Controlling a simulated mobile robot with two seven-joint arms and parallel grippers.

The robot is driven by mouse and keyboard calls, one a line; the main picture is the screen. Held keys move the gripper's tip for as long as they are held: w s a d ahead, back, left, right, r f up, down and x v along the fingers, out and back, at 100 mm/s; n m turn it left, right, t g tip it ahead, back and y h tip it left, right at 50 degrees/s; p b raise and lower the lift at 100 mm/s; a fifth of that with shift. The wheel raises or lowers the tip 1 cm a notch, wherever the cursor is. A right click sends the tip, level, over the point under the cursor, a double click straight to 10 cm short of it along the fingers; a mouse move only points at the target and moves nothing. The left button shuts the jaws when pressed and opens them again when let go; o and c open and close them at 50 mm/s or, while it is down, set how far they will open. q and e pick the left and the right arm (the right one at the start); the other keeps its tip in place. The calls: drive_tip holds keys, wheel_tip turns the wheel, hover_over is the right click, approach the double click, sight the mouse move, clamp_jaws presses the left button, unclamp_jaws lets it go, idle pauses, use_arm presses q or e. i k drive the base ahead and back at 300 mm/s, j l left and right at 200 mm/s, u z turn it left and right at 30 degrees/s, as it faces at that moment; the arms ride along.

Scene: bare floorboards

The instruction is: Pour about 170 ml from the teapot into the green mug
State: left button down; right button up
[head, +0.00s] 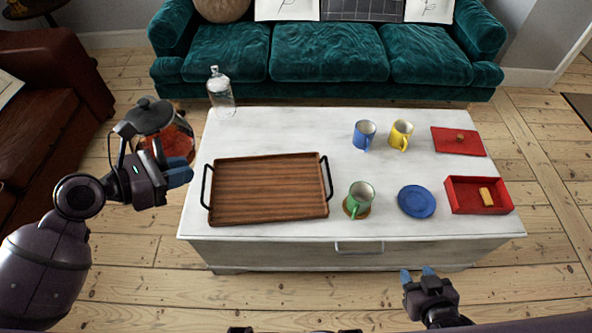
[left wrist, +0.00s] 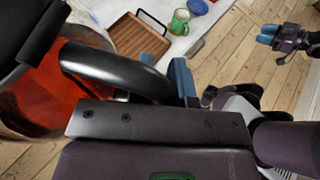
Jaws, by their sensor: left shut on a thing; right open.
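The teapot (head: 172,138) is glass with a dark lid and holds red-orange liquid. My left gripper (head: 180,174) is shut on its dark handle and holds it off the left edge of the table, over the floor. In the left wrist view the teapot (left wrist: 55,90) and its curved handle fill the left side. The green mug (head: 361,196) stands upright on a round brown coaster near the table's front; its inside looks pale, and I cannot tell whether it holds liquid. It also shows in the left wrist view (left wrist: 180,22). My right gripper (head: 419,276) is open and empty in front of the table.
A wooden tray (head: 268,190) with black handles lies between teapot and mug. A glass bottle (head: 221,97) stands at the back left. A blue mug (head: 364,134), yellow mug (head: 401,134), blue saucer (head: 416,201), red box (head: 460,197) and red lid (head: 458,142) are also on the table.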

sight(361, 195)
drive_tip(key=k+l, duration=0.15)
drive_tip(key=l, duration=0.2)
drive_tip(key=k+l, duration=0.2)
drive_tip(key=l, duration=0.15)
drive_tip(key=k+l, duration=0.15)
drive_tip(key=l, duration=0.25)
drive_tip(key=k+l+z, duration=0.1)
drive_tip(key=l, duration=0.25)
drive_tip(key=k+l, duration=0.2)
drive_tip(key=l, duration=0.15)
drive_tip(key=k+l, duration=0.15)
drive_tip(key=l, duration=0.25)
drive_tip(key=k+l, duration=0.15)
drive_tip(key=l, duration=0.2)
drive_tip(key=z, duration=0.05)
